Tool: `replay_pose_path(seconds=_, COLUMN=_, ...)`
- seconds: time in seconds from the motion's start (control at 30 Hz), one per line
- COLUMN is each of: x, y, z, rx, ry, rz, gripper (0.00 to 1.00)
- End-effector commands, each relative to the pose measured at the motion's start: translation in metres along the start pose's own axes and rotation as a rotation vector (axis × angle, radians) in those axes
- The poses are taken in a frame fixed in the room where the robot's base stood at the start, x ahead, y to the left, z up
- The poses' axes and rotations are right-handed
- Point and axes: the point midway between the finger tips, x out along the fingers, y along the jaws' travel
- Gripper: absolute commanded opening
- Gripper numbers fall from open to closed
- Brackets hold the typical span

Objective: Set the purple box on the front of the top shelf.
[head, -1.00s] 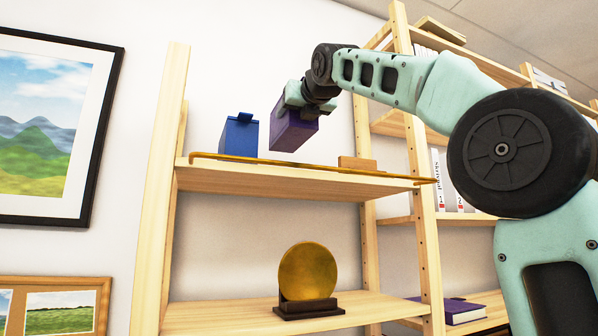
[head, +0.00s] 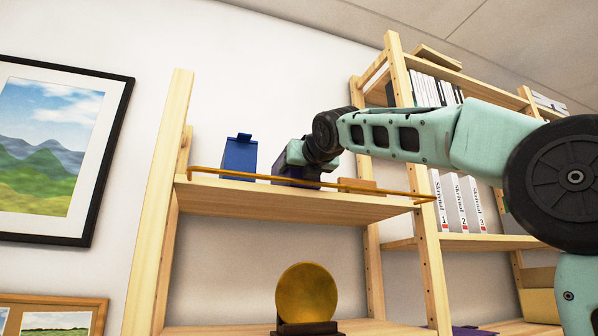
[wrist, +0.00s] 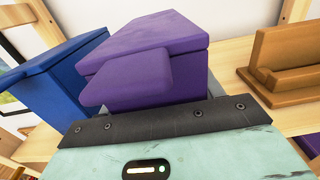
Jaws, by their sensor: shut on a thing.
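The purple box (head: 292,170) is at the top shelf (head: 300,203), mostly hidden in the head view by my gripper and the brass rail. In the wrist view the purple box (wrist: 150,60) fills the middle, its lid and tab showing, just beyond my gripper's body. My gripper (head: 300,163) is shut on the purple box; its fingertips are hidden. I cannot tell whether the box's underside touches the shelf board.
A blue box (head: 239,155) stands left of the purple box, close by. A wooden stand (wrist: 282,65) is to the right. A brass rail (head: 230,174) runs along the shelf's front edge. A gold disc (head: 306,292) stands on the shelf below.

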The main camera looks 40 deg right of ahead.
Motion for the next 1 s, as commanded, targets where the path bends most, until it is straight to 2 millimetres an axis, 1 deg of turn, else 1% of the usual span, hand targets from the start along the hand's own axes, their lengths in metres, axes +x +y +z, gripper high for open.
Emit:
replay_pose_path(seconds=0.07, x=-0.001, y=0.0, z=0.0, rx=0.001, ry=-0.004, rz=0.001, gripper=0.22)
replay_pose_path(seconds=0.1, x=0.0, y=0.0, z=-0.002, rx=0.0, ry=0.0, rz=0.0, gripper=0.71)
replay_pose_path(seconds=0.17, x=0.0, y=0.0, z=-0.002, rx=0.0, ry=0.0, rz=0.0, gripper=0.87)
replay_pose_path(seconds=0.4, x=0.0, y=0.0, z=-0.002, rx=0.0, ry=0.001, rz=0.0, gripper=0.87)
replay_pose_path(seconds=0.5, x=0.0, y=0.0, z=0.002, rx=0.0, ry=0.0, rz=0.0, gripper=0.87)
replay_pose_path(seconds=0.57, x=-0.005, y=0.0, z=-0.002, rx=0.001, ry=-0.001, rz=0.001, gripper=0.87)
replay_pose_path(seconds=0.67, x=-0.02, y=0.0, z=-0.003, rx=0.001, ry=-0.003, rz=0.001, gripper=0.87)
replay_pose_path(seconds=0.9, x=-0.071, y=-0.001, z=-0.004, rx=0.002, ry=-0.003, rz=0.001, gripper=0.87)
replay_pose_path(seconds=1.0, x=-0.09, y=0.0, z=-0.003, rx=0.002, ry=-0.003, rz=0.002, gripper=0.87)
